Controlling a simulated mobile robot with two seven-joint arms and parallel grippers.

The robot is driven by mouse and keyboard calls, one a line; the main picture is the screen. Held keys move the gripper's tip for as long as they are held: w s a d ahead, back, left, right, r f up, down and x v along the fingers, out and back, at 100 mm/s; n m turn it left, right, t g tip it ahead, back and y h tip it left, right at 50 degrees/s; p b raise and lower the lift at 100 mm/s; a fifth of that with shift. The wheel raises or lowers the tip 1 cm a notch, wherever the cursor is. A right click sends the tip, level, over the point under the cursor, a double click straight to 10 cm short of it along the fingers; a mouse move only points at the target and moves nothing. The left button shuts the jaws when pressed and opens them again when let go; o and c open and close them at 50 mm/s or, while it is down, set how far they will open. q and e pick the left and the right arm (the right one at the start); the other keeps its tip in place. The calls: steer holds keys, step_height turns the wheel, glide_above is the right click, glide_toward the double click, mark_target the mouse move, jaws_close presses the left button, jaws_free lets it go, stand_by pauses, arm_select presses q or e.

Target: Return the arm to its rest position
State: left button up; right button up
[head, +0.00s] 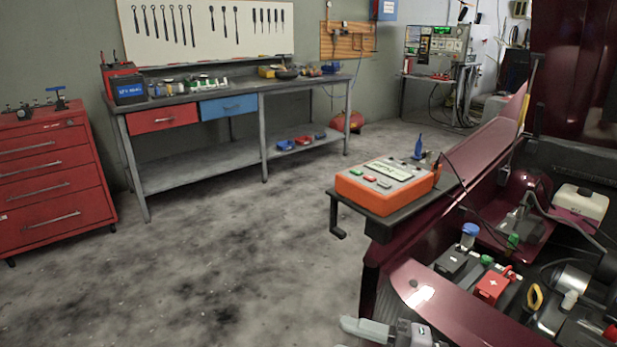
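Part of what looks like my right gripper (385,331) shows at the bottom edge, right of the middle. It is light grey and cut off by the frame. A pale finger-like part points left and a blockier part sits to its right. I cannot tell whether it is open or shut, and I see nothing held in it. It appears in front of the dark red car's front corner; whether it touches the car is unclear. My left gripper is not in view.
The dark red car (430,287) has its engine bay open at right. An orange control box (385,187) sits on a dark shelf beside it. A workbench (235,97) and red tool cabinet (50,175) stand at the back left. The concrete floor (220,245) between is clear.

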steer(key=s+d+f+m+t+h+p, duration=0.1)
steer(key=s+d+f+m+t+h, duration=0.1)
steer(key=s+d+f+m+h, duration=0.4)
steer(key=s+d+f+m+t+h+p, duration=0.1)
steer(key=s+d+f+m+t+h, duration=0.1)
steer(key=s+d+f+m+h, duration=0.5)
step_height(320, 180, down, 5)
steer(key=s+m+h, duration=0.1)
steer(key=m+h, duration=0.1)
steer(key=m, duration=1)
steer(key=shift+p, duration=0.3)
steer(key=shift+r, duration=0.1)
